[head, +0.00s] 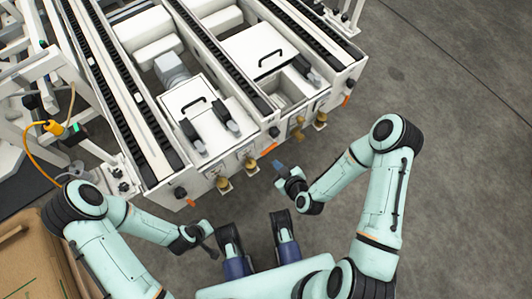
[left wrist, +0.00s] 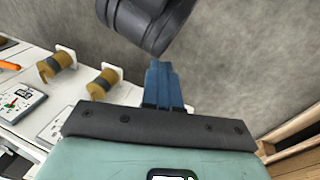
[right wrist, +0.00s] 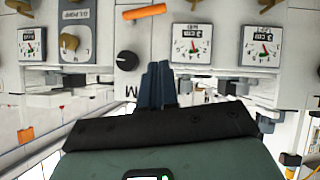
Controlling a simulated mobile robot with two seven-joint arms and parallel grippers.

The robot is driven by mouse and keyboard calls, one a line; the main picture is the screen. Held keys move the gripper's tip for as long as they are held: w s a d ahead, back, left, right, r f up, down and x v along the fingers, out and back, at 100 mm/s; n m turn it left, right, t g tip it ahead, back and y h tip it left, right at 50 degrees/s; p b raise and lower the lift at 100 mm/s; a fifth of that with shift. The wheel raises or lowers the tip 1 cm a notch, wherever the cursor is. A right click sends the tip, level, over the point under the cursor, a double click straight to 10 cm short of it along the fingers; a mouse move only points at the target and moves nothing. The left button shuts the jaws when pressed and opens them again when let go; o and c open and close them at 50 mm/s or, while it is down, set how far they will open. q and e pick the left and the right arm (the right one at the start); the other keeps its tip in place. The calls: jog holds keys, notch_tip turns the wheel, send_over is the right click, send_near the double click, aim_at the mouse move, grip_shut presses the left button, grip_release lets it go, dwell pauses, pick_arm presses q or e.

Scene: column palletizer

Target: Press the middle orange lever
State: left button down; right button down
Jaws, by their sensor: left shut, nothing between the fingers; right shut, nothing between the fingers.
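The middle orange lever (head: 268,150) sticks out along the front edge of the white machine in the head view. An orange lever (right wrist: 145,11) also shows at the top of the right wrist view, and I take it to be the same one. My right gripper (head: 277,165) is shut and empty, just in front of and below the middle lever in the head view. In the right wrist view its blue fingertips (right wrist: 160,68) appear apart from the lever. My left gripper (head: 211,251) is shut and empty, low and away from the machine; its fingers show in the left wrist view (left wrist: 160,72).
Other orange levers sit at the machine's left corner (head: 180,192) and right corner (head: 346,100). Brass knobs (head: 223,184) and dial panels line the front between them. A black knob (right wrist: 126,60) is near my right fingertips. A cardboard box (head: 35,265) stands lower left. Floor at right is clear.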

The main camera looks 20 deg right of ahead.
aim_at(269, 149)
jog(key=shift+f, duration=0.1)
